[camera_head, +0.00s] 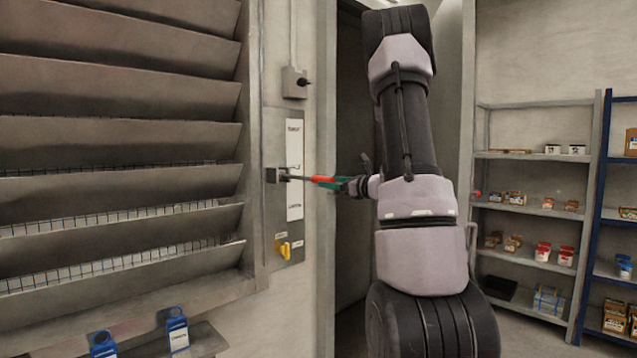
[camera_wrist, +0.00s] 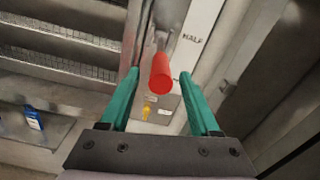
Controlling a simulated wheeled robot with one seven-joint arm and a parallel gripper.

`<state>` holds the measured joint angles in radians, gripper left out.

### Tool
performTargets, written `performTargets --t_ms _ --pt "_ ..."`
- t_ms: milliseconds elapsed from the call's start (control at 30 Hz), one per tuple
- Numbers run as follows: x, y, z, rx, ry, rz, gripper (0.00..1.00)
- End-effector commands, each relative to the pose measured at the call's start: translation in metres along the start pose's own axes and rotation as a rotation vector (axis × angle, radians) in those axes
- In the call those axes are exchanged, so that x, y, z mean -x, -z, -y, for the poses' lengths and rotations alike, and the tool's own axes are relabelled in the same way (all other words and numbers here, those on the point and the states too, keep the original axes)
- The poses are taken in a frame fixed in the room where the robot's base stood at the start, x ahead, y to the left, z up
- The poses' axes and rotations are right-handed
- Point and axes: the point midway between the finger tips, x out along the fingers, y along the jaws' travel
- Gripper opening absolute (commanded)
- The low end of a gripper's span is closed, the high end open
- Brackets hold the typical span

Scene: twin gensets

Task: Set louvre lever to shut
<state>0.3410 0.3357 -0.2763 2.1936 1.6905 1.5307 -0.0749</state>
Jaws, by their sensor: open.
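The louvre lever has a red grip (camera_head: 325,179) on a dark rod that sticks out from a grey box on the wall plate (camera_head: 271,140). It stands at about mid-height of a white label strip (camera_head: 294,200). In the wrist view the red grip (camera_wrist: 161,74) points toward the camera, with the word HALF beside it. My gripper (camera_head: 336,184) is at the grip's outer end. Its green fingers (camera_wrist: 159,76) are open on both sides of the red grip, with gaps visible. The louvre slats (camera_head: 115,145) at left are tilted, with mesh showing between the lower ones.
A yellow lever (camera_head: 286,249) is below on the same plate. A small switch box (camera_head: 295,83) is above it. Blue-topped items (camera_head: 177,330) stand low at left. A dark door opening (camera_head: 355,130) lies behind my arm, and stocked shelves (camera_head: 530,210) are at right.

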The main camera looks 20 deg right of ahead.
Motion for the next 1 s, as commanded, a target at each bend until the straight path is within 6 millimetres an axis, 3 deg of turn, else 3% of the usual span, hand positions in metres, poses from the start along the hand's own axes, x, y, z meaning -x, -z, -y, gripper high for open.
performTargets --t_ms 100,300,667,733,833,867,1000 --pt "-0.022 0.001 -0.001 0.0 -0.004 -0.001 0.63" --pt "-0.046 0.0 -0.001 0.0 -0.002 0.0 0.63" --pt "-0.052 0.0 -0.001 0.0 -0.002 -0.001 0.63" --pt "-0.052 0.0 -0.001 0.0 -0.002 -0.001 0.44" --pt "-0.052 0.0 -0.001 0.0 -0.002 -0.001 0.06" --pt "-0.052 0.0 -0.001 0.0 -0.002 -0.001 0.0" --pt "-0.051 0.0 -0.001 0.0 -0.002 -0.001 0.0"
